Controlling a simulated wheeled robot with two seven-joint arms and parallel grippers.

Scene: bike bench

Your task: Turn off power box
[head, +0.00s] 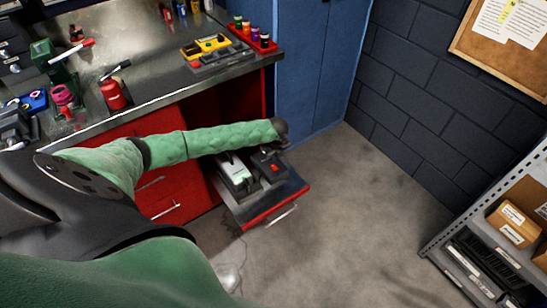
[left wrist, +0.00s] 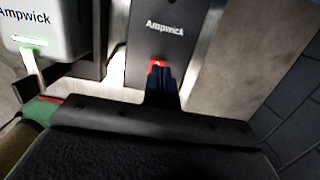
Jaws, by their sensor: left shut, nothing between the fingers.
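A black box (left wrist: 165,30) labelled Ampwick has a red switch (left wrist: 157,64), and I take it to be the power box. In the head view the black box (head: 276,172) sits in the open drawer. My left gripper (left wrist: 162,73) is shut and empty, with its tips right at the red switch and partly hiding it. I cannot tell whether they touch or which way the switch is set. A white Ampwick unit (left wrist: 45,25) with a lit green light stands beside the black box. My right gripper is not in view.
The open drawer (head: 283,205) sticks out from the red bench cabinet. The metal bench top (head: 150,75) holds tools, a red bottle (head: 113,94) and a yellow tray. A blue cabinet (head: 300,60) stands behind. A shelf (head: 450,240) is at right. Grey floor between is clear.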

